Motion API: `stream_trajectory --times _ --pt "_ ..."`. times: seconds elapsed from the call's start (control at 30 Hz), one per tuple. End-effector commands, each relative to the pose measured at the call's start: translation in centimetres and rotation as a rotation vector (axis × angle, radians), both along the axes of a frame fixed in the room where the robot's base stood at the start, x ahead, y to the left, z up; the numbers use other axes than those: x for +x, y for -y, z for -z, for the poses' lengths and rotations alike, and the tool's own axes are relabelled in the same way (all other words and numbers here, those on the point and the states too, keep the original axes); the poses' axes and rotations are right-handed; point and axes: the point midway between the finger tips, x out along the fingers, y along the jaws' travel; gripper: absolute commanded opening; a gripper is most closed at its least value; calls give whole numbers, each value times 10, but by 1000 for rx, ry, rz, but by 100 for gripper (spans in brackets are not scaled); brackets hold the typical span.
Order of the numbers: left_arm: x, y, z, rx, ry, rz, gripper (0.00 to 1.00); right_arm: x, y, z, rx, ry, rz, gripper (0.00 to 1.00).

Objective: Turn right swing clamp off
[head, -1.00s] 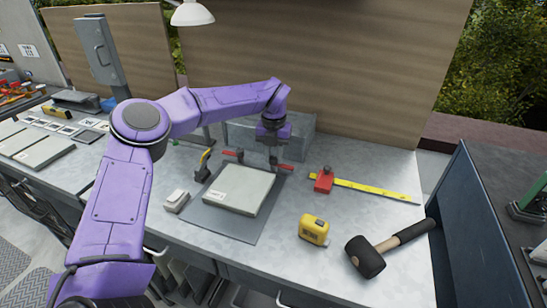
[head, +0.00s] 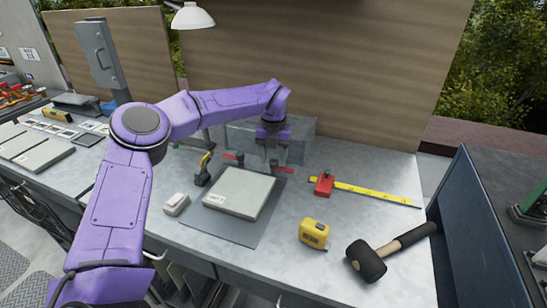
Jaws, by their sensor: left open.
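The right swing clamp (head: 285,170) has a red arm and stands at the back right corner of a light grey panel (head: 241,192). The left swing clamp (head: 231,156), also with a red arm, stands at the back left of the panel. My left gripper (head: 274,163) comes down from above and is open at the right clamp. Its fingers hide part of this clamp; I cannot tell whether they touch it. My right gripper is not in view.
The panel lies on a dark grey mat (head: 220,232). A grey box (head: 238,137) stands behind the gripper. A yellow tape measure (head: 314,232), a red-and-yellow rule (head: 365,192) and a black mallet (head: 368,260) lie to the right. A yellow-and-black tool (head: 203,170) stands left.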

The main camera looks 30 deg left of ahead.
Motion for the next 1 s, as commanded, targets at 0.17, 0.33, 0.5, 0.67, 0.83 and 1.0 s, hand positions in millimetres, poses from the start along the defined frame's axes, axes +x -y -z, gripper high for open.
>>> stream_trajectory --times 0.17,0.33,0.5,0.67,0.83,1.0 --pt "1 0 -35 2 7 0 55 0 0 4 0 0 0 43" --pt "1 -1 -75 2 6 -2 55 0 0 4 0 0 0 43" --pt "1 -1 -99 1 3 -1 55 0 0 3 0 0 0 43" --pt "0 -1 -103 0 1 0 55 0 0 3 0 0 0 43" --pt "0 -1 -103 0 2 0 55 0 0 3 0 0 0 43" --pt "0 -1 -103 0 2 0 55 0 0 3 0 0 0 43"
